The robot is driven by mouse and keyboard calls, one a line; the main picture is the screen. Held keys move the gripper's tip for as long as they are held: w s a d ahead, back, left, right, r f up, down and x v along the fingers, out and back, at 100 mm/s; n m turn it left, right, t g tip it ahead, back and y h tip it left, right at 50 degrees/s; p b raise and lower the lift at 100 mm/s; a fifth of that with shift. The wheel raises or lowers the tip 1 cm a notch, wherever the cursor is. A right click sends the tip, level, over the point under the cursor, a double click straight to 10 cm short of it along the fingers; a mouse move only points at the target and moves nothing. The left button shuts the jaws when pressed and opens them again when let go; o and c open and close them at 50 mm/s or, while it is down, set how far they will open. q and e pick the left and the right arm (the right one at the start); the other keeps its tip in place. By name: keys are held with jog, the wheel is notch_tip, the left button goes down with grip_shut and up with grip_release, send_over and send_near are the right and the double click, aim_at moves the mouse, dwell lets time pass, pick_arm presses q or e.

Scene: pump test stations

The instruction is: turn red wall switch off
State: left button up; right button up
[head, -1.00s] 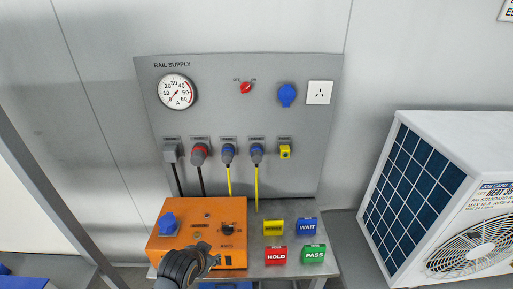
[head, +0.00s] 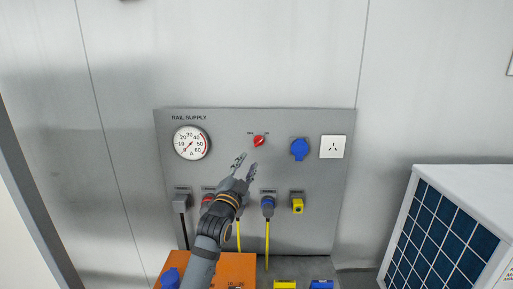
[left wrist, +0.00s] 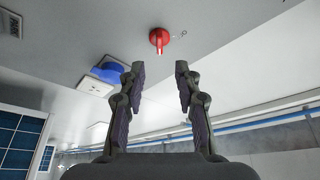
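The red wall switch (head: 258,141) is a small red rotary knob on the grey RAIL SUPPLY panel (head: 230,125), with small labels on either side above it. Its handle looks tilted toward the upper right label. My left gripper (head: 246,163) is just below and left of the knob in the head view, apart from it. In the left wrist view the left gripper (left wrist: 160,75) is open and empty, its fingers well apart. The red knob (left wrist: 159,39) shows beyond the fingertips, between them. My right gripper is not in view.
A round gauge (head: 190,143) is left of the knob. A blue socket (head: 299,149) and a white outlet (head: 332,147) are to its right. Plugs with cables line the panel below. An orange box (head: 232,268) stands underneath, and a white solar-panelled unit (head: 450,235) is at right.

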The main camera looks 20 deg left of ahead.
aim_at(257, 144)
pick_arm(q)
jog(key=p+x, duration=0.4)
jog(key=x, duration=0.6)
jog(key=shift+w, duration=0.1)
grip_shut()
jog(key=shift+f, duration=0.1)
